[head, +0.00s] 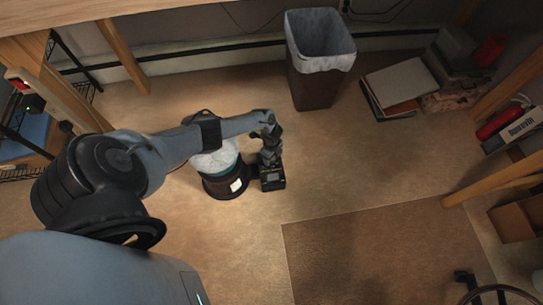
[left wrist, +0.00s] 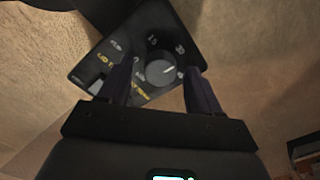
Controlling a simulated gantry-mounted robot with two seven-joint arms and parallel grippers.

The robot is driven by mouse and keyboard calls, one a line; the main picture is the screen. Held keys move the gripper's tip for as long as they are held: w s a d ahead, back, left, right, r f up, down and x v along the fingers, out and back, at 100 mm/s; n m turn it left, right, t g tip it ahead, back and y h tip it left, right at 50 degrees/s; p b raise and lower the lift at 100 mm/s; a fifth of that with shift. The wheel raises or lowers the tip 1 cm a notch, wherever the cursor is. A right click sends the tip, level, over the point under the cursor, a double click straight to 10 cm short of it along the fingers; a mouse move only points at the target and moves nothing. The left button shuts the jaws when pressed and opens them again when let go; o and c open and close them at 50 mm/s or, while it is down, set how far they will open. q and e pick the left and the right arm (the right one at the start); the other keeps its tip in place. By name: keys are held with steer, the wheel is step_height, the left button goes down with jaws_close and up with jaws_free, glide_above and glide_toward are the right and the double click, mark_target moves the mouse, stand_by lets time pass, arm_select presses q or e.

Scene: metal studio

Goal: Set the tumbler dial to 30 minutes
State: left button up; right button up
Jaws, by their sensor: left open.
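The tumbler (head: 222,182) stands on the floor, with a dark round base and a pale, teal-edged upper part, partly hidden by my left arm. Its black control box (head: 272,183) sits at its right side. The left wrist view shows the box's panel (left wrist: 95,62), tilted in the picture, with white and yellow markings. The round grey dial (left wrist: 160,72) has a pale pointer line aimed right and slightly up; the exact setting is too small to read. My left gripper (head: 270,158) is above the box, pointing down. Its open fingers (left wrist: 158,66) flank the dial; contact cannot be told.
A lined waste bin (head: 318,75) stands behind the tumbler. Boxes and a binder (head: 400,85) lie at the back right, near a red extinguisher (head: 500,122). A brown mat (head: 370,245) covers the front right floor.

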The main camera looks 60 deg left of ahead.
arm_select(q)
step_height(320, 180, up, 11)
steer(key=p, duration=0.8)
steer(key=shift+f, duration=0.2)
